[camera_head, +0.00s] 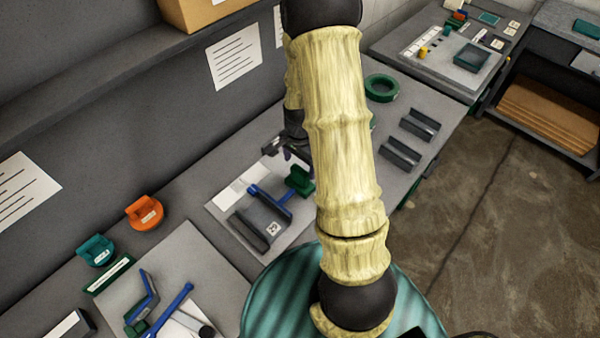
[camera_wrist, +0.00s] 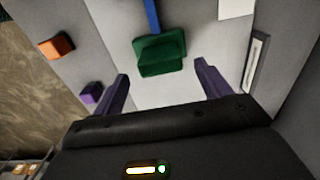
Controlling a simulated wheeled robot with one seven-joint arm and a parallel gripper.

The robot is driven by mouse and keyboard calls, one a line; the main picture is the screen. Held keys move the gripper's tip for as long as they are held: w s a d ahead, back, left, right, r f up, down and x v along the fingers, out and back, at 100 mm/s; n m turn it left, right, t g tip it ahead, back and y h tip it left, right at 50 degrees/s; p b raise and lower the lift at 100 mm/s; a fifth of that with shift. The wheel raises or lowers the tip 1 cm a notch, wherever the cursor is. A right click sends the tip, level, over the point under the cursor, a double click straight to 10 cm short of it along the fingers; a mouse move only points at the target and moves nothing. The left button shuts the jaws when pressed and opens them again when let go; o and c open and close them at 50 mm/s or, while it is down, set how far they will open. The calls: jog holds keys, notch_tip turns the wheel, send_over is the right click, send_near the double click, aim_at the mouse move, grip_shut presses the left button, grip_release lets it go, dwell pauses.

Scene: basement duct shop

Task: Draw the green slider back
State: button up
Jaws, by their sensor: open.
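The green slider (camera_head: 299,181) sits on a blue rail (camera_head: 268,196) on a light board on the bench, in the head view. In the wrist view the green slider (camera_wrist: 160,55) is a dark green block at the upper middle, at the end of the blue rail (camera_wrist: 152,16). My gripper (camera_wrist: 160,82) is open, its two purple fingers apart on either side below the slider in the picture, with nothing between the tips. In the head view my gripper (camera_head: 287,150) is just above the slider, partly hidden by my arm.
A grey channel piece (camera_head: 262,222) lies beside the rail. Two dark brackets (camera_head: 411,139) and a green ring (camera_head: 381,88) lie farther along the bench. Orange (camera_head: 145,212) and teal (camera_head: 96,250) blocks stand at left. An orange block (camera_wrist: 57,46) and purple block (camera_wrist: 91,92) show in the wrist view.

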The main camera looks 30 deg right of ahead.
aim_at(300, 169)
jog(key=shift+f+p, duration=0.45)
jog(key=shift+f, duration=2.65)
jog(key=shift+c, duration=0.5)
